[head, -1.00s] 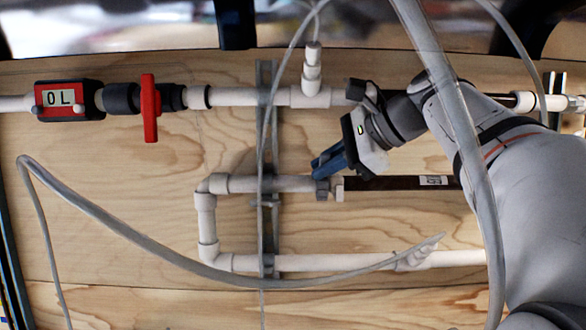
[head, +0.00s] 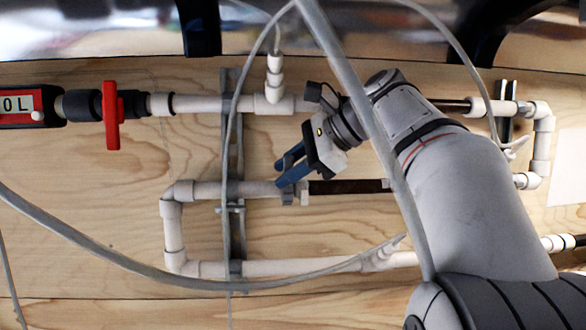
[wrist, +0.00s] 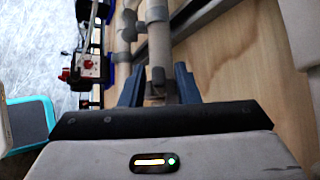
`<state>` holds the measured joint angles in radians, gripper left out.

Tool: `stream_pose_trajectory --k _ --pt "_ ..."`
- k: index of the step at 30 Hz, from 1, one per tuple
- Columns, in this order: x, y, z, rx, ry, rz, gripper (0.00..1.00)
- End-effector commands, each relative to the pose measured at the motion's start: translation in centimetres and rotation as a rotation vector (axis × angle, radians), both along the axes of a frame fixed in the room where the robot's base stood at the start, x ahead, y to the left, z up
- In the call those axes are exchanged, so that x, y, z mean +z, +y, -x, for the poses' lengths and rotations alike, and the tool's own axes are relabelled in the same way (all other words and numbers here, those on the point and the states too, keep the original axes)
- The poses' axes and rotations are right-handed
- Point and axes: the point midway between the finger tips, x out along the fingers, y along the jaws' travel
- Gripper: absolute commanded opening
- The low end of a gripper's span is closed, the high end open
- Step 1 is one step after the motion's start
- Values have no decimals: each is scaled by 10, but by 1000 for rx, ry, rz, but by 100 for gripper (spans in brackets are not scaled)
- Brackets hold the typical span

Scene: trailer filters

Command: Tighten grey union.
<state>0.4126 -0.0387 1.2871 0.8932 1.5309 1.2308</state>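The grey union (head: 288,192) is a small grey collar on the middle white pipe, beside a white fitting and a dark pipe section. My gripper (head: 283,171) has blue fingers spread apart in the head view. Its lower finger overlaps the union; I cannot tell whether it touches. In the wrist view the two fingers (wrist: 158,88) stand on either side of a grey fitting (wrist: 157,78), which seems to be the union, with gaps visible. The gripper body hides the near part of it.
A red valve handle (head: 112,115) and a red meter (head: 30,106) are on the upper line at left. A clear hose (head: 360,120) crosses in front of my arm. A metal strut (head: 236,150) stands left of the union. The wooden panel (head: 90,190) is bare at left.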

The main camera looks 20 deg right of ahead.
Motion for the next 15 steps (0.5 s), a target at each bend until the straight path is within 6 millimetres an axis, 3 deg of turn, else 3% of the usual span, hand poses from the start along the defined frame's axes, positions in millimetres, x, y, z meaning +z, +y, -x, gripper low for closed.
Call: stream_pose_trajectory --k 9,15 --pt "2 -3 1 -4 -3 1 32" --pt "17 -21 16 -7 -4 3 32"
